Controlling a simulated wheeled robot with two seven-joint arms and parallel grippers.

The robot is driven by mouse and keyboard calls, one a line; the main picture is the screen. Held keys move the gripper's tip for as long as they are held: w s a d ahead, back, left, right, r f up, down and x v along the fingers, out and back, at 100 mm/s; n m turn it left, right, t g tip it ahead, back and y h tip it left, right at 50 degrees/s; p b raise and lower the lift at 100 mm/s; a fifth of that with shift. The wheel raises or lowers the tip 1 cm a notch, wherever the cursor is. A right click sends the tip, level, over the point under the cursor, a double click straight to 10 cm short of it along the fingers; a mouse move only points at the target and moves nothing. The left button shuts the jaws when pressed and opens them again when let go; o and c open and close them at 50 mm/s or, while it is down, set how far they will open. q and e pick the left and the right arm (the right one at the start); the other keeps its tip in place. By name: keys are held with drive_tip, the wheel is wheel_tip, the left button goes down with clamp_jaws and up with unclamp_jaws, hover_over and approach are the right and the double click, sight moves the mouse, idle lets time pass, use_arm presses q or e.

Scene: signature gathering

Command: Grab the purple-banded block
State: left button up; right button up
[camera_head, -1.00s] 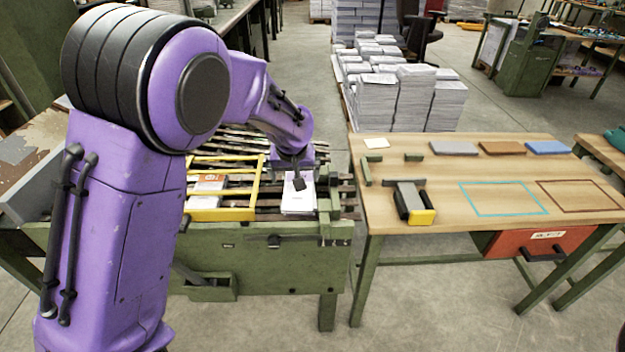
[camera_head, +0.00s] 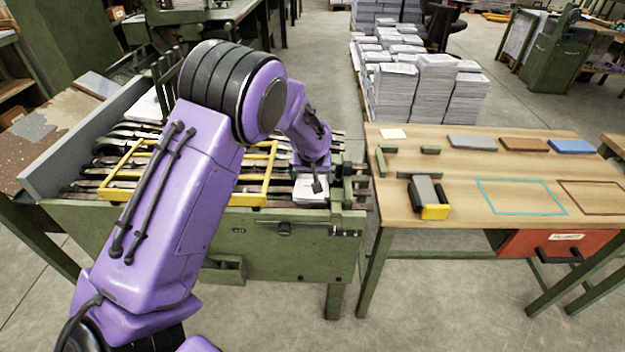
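My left arm reaches in from the lower left over the green gathering machine. My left gripper (camera_head: 318,185) points down over a white paper block (camera_head: 308,197) at the right end of the machine's bed. The fingers are small and partly hidden by the wrist, so I cannot tell whether they are open or shut, or touch the block. No purple band can be made out on this block; the gripper and wrist cover part of it. My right gripper is not in view.
A yellow frame (camera_head: 254,199) lies over the slatted bed, partly behind my arm. To the right, a wooden table (camera_head: 450,185) holds a black-and-yellow tool (camera_head: 428,196), grey, brown and blue slabs, and cyan and brown outlines. Paper stacks (camera_head: 435,85) stand behind.

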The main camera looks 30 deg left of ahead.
use_arm(q)
drive_tip(key=c, duration=0.9)
drive_tip(key=shift+r, duration=0.1)
